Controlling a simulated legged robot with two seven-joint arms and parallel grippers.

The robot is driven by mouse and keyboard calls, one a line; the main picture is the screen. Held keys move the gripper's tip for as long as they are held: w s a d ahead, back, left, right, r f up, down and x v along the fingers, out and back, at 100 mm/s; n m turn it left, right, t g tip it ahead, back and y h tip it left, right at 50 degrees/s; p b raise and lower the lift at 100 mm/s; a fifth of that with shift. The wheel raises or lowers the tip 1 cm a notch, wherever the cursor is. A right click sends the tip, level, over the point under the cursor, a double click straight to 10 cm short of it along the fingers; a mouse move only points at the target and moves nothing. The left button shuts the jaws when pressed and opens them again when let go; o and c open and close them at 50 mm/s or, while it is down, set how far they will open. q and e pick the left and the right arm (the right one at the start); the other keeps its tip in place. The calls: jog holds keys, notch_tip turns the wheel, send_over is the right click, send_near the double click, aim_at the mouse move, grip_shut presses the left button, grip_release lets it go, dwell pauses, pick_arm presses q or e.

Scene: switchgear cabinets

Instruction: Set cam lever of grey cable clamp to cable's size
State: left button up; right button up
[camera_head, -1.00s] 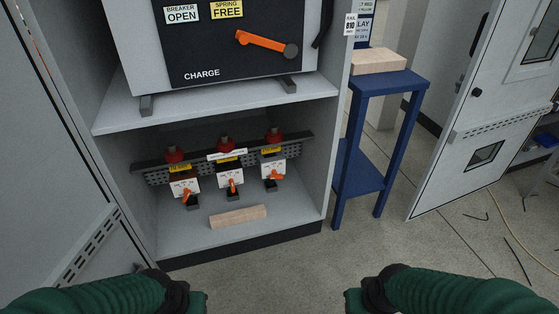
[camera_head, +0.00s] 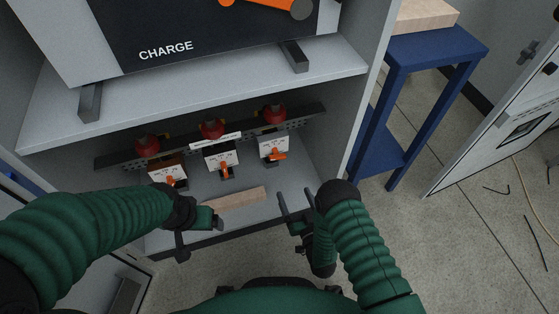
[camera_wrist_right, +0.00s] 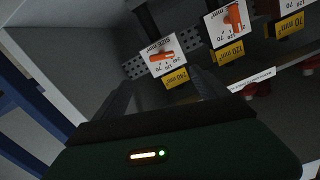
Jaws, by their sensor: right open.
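Three cable clamps stand in a row in the lower cabinet bay, each with a white size plate and an orange lever. The grey clamp (camera_head: 271,137) is the rightmost; its lever (camera_head: 277,156) points right in the head view. In the right wrist view, which is upside down, its plate (camera_wrist_right: 155,57), lever (camera_wrist_right: 166,56) and yellow 240 mm² tag (camera_wrist_right: 176,78) show at the left. My right gripper (camera_head: 296,203) is open and empty, in front of and below this clamp, apart from it. My left gripper (camera_head: 200,238) is near the bay's front edge; its opening is unclear.
The middle clamp (camera_head: 220,157) and brown left clamp (camera_head: 166,170) stand to the left. A wooden block (camera_head: 240,198) lies on the bay floor. A shelf (camera_head: 200,99) overhangs the clamps. A blue stand (camera_head: 435,50) is outside, right of the cabinet wall.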

aim_at(279, 159)
jog(key=b+x, duration=0.8)
jog(key=x, duration=0.8)
jog(key=shift+a+r, duration=0.1)
jog(key=shift+a, duration=0.05)
jog(key=shift+s, duration=0.1)
jog(key=c, duration=1.4)
